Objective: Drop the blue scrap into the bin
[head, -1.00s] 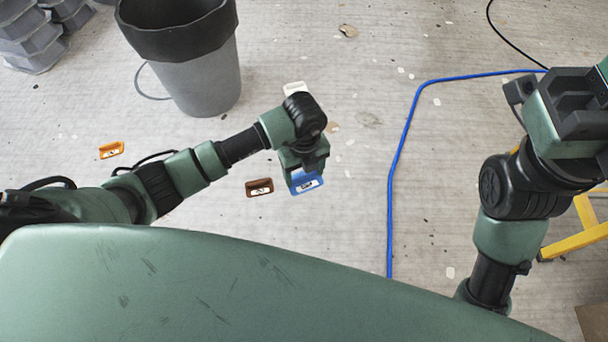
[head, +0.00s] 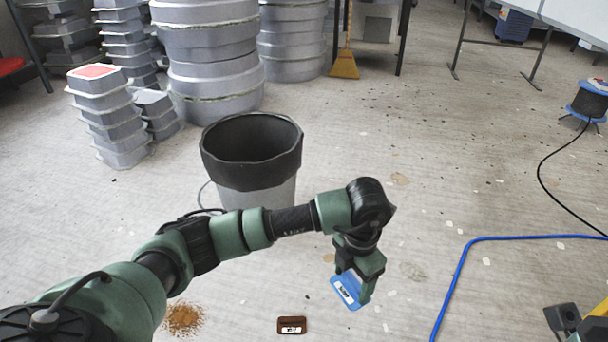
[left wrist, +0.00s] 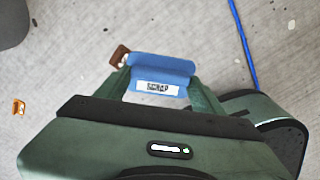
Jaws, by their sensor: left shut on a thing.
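My left gripper (head: 360,284) is shut on the blue scrap (head: 345,291), a small blue piece with a white label, and holds it above the floor. In the left wrist view the blue scrap (left wrist: 160,73) sits between the two green fingers of the left gripper (left wrist: 160,90). The bin (head: 258,186) is a grey bucket with a black rim and a dark, open mouth. It stands behind my left arm, to the left of the gripper and farther off. My left forearm hides part of its lower side. The fingers of my right gripper do not show.
A brown scrap (head: 291,325) lies on the floor, left of the blue one. An orange scrap (left wrist: 18,107) shows in the left wrist view. Grey mould stacks (head: 208,60) stand behind the bin. A blue hose (head: 462,265) runs at right. Floor between gripper and hose is clear.

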